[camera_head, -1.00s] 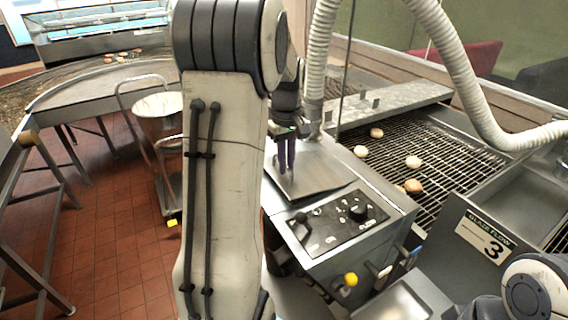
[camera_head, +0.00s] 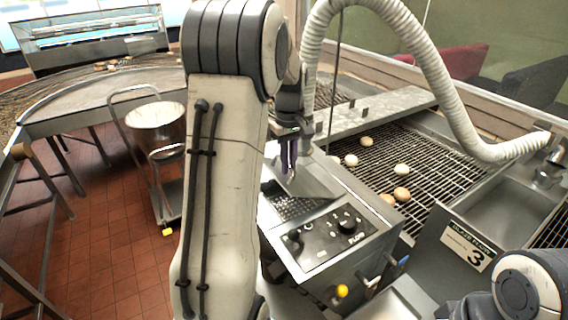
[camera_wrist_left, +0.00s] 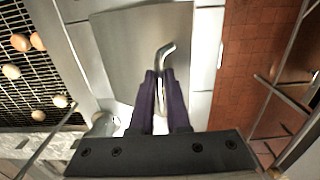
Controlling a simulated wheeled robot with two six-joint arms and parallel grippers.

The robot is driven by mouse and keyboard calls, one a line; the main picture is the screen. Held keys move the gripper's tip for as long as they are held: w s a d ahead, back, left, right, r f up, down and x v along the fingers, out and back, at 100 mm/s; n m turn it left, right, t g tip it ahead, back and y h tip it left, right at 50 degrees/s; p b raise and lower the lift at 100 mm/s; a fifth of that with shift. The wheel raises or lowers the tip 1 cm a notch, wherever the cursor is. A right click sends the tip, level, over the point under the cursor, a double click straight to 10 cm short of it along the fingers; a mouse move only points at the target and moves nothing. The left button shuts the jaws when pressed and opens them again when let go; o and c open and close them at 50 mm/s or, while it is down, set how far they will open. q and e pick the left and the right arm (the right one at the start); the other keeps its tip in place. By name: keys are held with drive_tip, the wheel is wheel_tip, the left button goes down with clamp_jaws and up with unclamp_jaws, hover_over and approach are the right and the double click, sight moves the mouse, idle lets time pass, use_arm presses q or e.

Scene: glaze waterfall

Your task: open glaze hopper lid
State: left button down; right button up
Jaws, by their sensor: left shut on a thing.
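The hopper lid (camera_head: 314,178) is a flat grey metal plate. It stands tilted up at its near edge, and a dark grated opening (camera_head: 292,207) shows below it. In the left wrist view the lid (camera_wrist_left: 125,55) fills the upper middle, with a bent metal handle (camera_wrist_left: 166,50) on it. My left gripper (camera_head: 288,162) is over the lid, and its purple fingers (camera_wrist_left: 160,82) are shut on the handle. My left arm covers part of the hopper's left side. My right gripper is out of view; only part of my right arm shows at the lower right.
A control panel (camera_head: 330,234) with black knobs lies in front of the hopper. A wire conveyor (camera_head: 433,160) carrying several round buns runs to the right. A ribbed hose (camera_head: 437,75) arches above it. A bucket on a cart (camera_head: 157,128) stands at the left.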

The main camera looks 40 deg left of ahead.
use_arm(q)
drive_tip(key=w+d+r+p, duration=0.1)
drive_tip(key=w+d+p, duration=0.2)
drive_tip(key=w, duration=0.5)
drive_tip(key=w+d+r+p, duration=0.2)
drive_tip(key=w+d+p, duration=0.2)
drive_tip(key=w+p, duration=0.2)
drive_tip(key=w, duration=0.2)
drive_tip(key=shift+w+r, duration=0.25)
drive_tip(key=shift+w, duration=0.1)
idle(1.9)
drive_tip(key=c, duration=0.7)
unclamp_jaws()
